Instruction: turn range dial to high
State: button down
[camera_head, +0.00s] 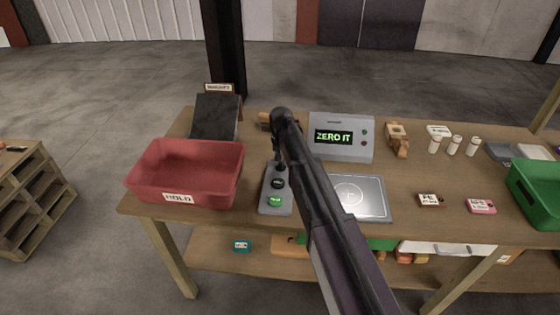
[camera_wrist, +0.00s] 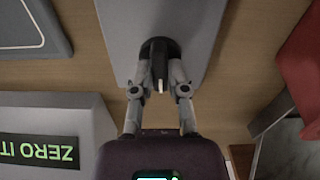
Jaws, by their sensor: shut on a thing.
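The range dial (camera_wrist: 160,60) is a black round knob with a pale pointer line, on a grey control panel (camera_wrist: 118,25). My gripper (camera_wrist: 160,82) is shut on the dial, one finger on each side of it in the wrist view. In the head view my gripper (camera_head: 280,165) reaches down to the far end of the panel (camera_head: 268,203), and the dial there is hidden by it. A dark knob and a green button show nearer on the panel. The dial's range marks cannot be read.
A display box (camera_head: 341,137) reading "ZERO IT" stands behind a grey plate (camera_head: 375,205). A red HOLD bin (camera_head: 185,172) is close on the left. A green bin (camera_head: 535,190), small blocks and white bottles are on the right. A dark sloped board stands behind the red bin.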

jog(key=n, duration=0.4)
jog(key=shift+n, duration=2.1)
jog(key=c, duration=0.6)
grip_release()
jog(key=shift+c, duration=0.2)
jog(key=shift+r, duration=0.1)
